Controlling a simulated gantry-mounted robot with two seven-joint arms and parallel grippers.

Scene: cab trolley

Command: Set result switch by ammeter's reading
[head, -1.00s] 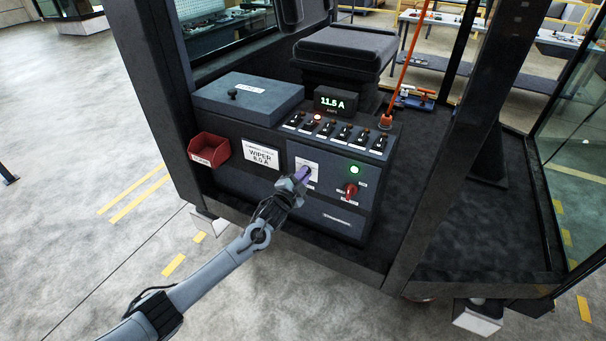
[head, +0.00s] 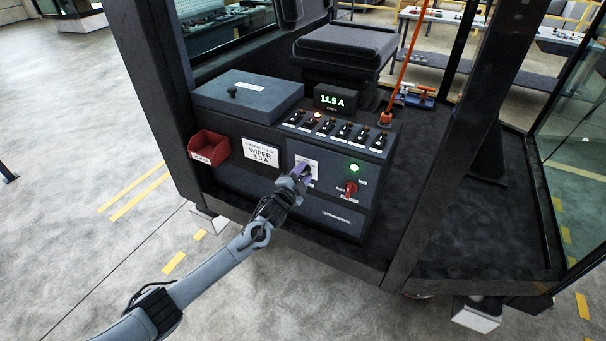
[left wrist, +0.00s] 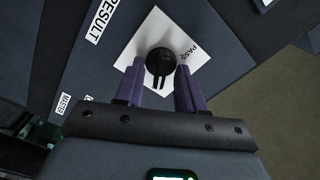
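The ammeter (head: 334,98) on top of the console reads 11.5 A in green. The white card (head: 262,154) on the console front reads WIPER, with a value that looks like 8.0 A. The result switch is a black round knob (left wrist: 160,62) on a white plate (left wrist: 150,32) with a PASS label; a RESULT label (left wrist: 100,22) is beside it. My left gripper (left wrist: 160,75) has its purple fingers apart, one on each side of the knob, with small gaps visible. In the head view the left gripper (head: 302,172) hides most of this switch. My right gripper is not seen.
A row of toggle switches (head: 338,131) runs along the console top, one with an orange lamp lit. Right of my gripper are a green lamp (head: 354,168) and a red rotary switch (head: 350,188). A red bin (head: 209,148) hangs at left. An orange-red lever (head: 401,75) stands behind.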

